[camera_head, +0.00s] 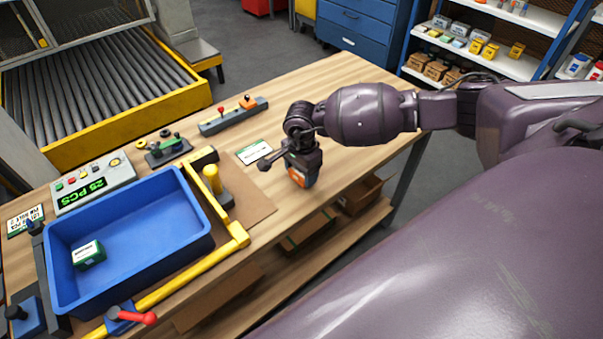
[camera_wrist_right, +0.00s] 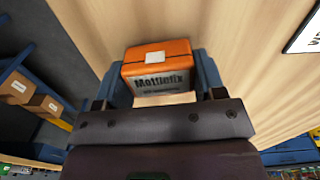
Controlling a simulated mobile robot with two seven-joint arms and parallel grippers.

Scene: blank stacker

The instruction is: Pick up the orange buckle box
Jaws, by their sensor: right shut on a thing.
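The orange buckle box (camera_wrist_right: 158,65) has a white square on top and the dark word "Mottlefix" on its side. My right gripper (camera_wrist_right: 165,85) is shut on it, with a blue finger on each side of the box. In the head view the orange box (camera_head: 300,179) shows only partly below my right gripper (camera_head: 302,170), near the table's front edge. I cannot tell whether the box touches the table. My left gripper is not in view.
A blue bin (camera_head: 130,238) holds a green and white box (camera_head: 88,254). A yellow frame (camera_head: 190,275) edges the bin. A white and green card (camera_head: 254,151) lies left of my right gripper. Bare wooden tabletop (camera_head: 325,90) lies behind it.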

